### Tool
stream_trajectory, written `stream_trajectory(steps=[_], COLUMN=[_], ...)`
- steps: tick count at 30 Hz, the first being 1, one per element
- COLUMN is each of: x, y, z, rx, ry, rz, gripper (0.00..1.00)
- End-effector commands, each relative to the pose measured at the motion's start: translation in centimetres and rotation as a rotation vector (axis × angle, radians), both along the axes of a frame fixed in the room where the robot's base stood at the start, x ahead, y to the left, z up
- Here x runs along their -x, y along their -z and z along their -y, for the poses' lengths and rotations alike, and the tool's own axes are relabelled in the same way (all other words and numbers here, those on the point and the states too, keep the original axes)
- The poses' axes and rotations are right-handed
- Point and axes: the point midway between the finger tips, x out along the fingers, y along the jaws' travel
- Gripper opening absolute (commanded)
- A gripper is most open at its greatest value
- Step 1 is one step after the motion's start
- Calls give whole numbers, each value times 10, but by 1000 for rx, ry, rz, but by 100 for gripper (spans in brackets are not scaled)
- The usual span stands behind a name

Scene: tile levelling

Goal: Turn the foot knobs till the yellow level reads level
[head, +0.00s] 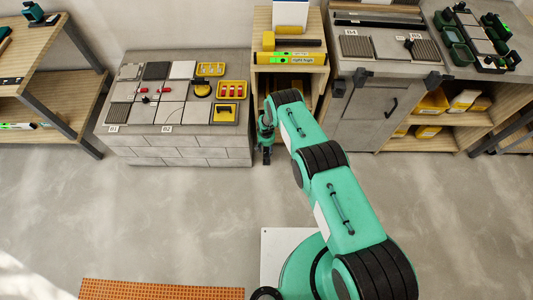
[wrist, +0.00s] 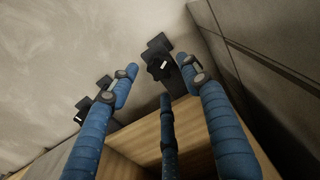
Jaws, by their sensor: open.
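The yellow level (head: 289,58) lies across the top of the small wooden stand (head: 319,70) at the back middle. Its lit green display seems to read "right high". My gripper (head: 266,158) hangs low at the stand's left front edge, beside the tiled block. The stand's wooden edge (wrist: 140,127) passes just below the tips there.
A grey block with tiles (head: 205,142) stands close on the left of my gripper. A grey cabinet (head: 362,118) stands right of the stand. A wooden shelf unit (head: 50,85) is at far left. The floor in front (head: 150,210) is clear up to an orange mat (head: 160,291).

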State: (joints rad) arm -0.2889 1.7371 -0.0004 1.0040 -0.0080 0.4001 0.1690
Motion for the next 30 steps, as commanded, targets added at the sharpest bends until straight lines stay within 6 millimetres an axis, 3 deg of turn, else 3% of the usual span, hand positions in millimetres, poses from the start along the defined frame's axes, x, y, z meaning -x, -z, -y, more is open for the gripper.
stream_trajectory(steps=[9,25,30], x=[1,1,1], y=[31,38,38], z=[0,0,0], rx=[0,0,0], ry=[0,0,0], rz=[-2,-1,-1], gripper=[48,48,16])
